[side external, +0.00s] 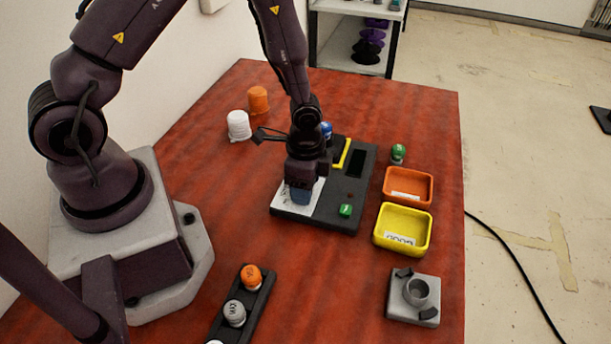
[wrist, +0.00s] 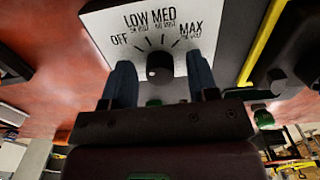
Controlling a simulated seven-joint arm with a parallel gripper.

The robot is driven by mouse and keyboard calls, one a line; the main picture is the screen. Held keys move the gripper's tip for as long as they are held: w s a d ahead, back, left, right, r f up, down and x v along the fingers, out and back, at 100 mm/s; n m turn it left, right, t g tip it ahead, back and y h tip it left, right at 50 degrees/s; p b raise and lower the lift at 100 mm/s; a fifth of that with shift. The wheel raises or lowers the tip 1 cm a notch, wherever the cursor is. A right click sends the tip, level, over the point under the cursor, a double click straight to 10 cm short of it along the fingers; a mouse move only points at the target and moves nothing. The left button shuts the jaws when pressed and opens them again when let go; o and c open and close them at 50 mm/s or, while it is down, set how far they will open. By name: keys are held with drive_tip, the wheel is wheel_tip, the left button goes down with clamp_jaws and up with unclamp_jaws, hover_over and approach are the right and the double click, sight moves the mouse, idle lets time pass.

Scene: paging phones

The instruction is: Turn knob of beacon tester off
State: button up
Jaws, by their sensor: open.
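The beacon tester (side external: 333,222) is a dark box on the red table, with a white dial panel partly hidden under my gripper in the side view. In the wrist view, the white panel (wrist: 112,22) carries the marks OFF, LOW, MED and MAX around a small black knob (wrist: 160,68). The knob's exact setting is too small to tell. My gripper (side external: 301,196) is low over the panel and points down. In the wrist view, its two blue fingers (wrist: 161,80) are open, one on each side of the knob, with gaps between them and it.
A yellow bar (side external: 342,154), a dark screen (side external: 356,163) and a green button (side external: 345,210) are on the tester. An orange bin (side external: 410,174) and a yellow bin (side external: 402,249) stand to its right. White (side external: 238,125) and orange (side external: 258,100) caps stand behind. Front table is partly clear.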

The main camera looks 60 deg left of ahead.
wheel_tip(320, 180, up, 13)
idle(0.4)
drive_tip(key=s+r+n+t, duration=0.2)
drive_tip(key=s+r+n, duration=0.2)
drive_tip(key=r, duration=0.5)
drive_tip(key=s+r+n+t, duration=0.3)
drive_tip(key=s+r+n, duration=0.1)
drive_tip(key=s+r, duration=0.4)
wheel_tip(320, 180, up, 3)
drive_tip(key=shift+s+f+n+t, duration=0.2)
drive_tip(key=shift+s+n+t, duration=0.1)
drive_tip(key=shift+n, duration=0.1)
